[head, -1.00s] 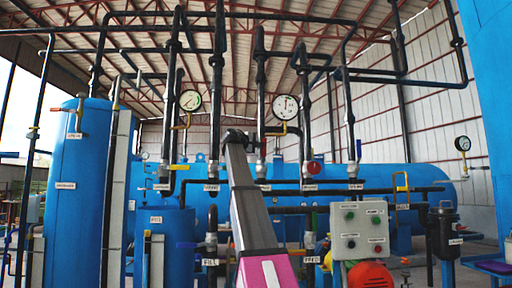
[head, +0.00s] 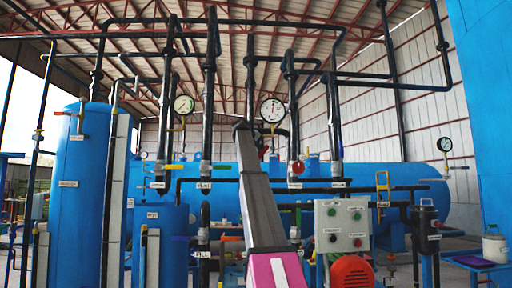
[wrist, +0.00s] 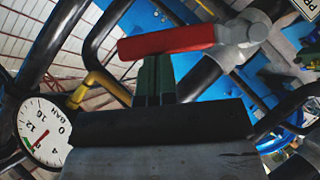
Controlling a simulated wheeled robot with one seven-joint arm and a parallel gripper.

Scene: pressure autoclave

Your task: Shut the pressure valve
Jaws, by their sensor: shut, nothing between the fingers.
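A red lever handle (wrist: 166,42) on a grey metal hub (wrist: 241,32) crosses the upper middle of the wrist view. It lies roughly level, tilted up toward the hub. A white label (wrist: 307,8), partly cut off and starting with "PR", is at the top right corner. My gripper (wrist: 155,62) is shut and empty, its dark green fingers just below the red handle; I cannot tell whether they touch it. In the head view my own arm hides the gripper and most of this valve.
A pressure gauge (wrist: 43,132) with a red needle is at the left of the wrist view, beside a yellow pipe (wrist: 102,88). Dark pipes surround the gripper closely. In the head view a control box (head: 342,226), blue tanks (head: 82,185) and a large gauge (head: 272,110) stand around.

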